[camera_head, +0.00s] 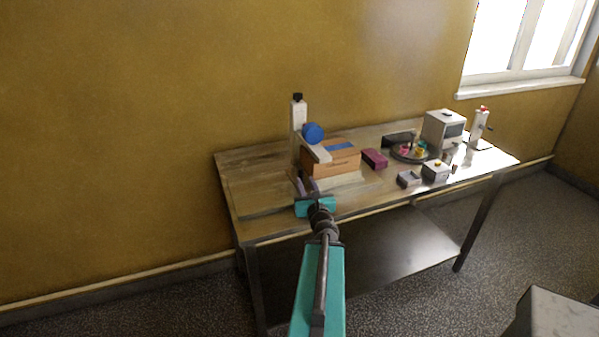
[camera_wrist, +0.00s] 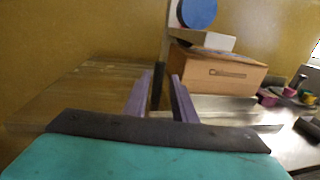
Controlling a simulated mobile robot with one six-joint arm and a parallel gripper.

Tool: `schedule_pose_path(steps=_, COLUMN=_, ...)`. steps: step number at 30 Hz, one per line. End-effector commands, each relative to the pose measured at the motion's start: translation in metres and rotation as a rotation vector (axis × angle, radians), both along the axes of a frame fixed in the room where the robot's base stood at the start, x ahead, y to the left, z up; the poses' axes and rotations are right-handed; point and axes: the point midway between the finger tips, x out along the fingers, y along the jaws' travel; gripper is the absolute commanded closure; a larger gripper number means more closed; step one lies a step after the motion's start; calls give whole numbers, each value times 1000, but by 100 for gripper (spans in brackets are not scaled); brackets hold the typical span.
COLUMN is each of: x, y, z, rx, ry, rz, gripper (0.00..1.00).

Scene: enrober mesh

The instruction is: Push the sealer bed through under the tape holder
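The tape holder (camera_head: 298,118) is a pale upright post with a black top, carrying a blue tape roll (camera_head: 313,133) and a pale arm reaching over the box's left end. A brown box (camera_head: 325,163) with a blue strip on top sits on the pale, flat sealer bed (camera_head: 346,180). The bed also shows in the wrist view (camera_wrist: 235,112), below the box. My gripper (camera_head: 306,182) is at the bed's left, near side. Its purple fingers (camera_wrist: 160,90) are apart, with a dark upright piece (camera_wrist: 157,84) seen between them; whether they touch it I cannot tell.
A maroon block (camera_head: 375,158) lies right of the box. Farther right are a round tray (camera_head: 398,155) with colored pieces, small grey boxes (camera_head: 409,179), a white machine (camera_head: 444,128) and a white stand (camera_head: 481,126). The table's left end (camera_head: 240,180) is clear.

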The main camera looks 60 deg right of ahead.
Motion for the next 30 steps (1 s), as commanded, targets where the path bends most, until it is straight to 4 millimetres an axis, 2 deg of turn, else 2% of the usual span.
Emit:
schedule_pose_path(steps=17, x=21, y=-21, z=-2, rx=-2, ry=-1, rz=-4, gripper=75)
schedule_pose_path(steps=30, x=47, y=-48, z=3, rx=-1, ry=-1, rz=-4, gripper=75)
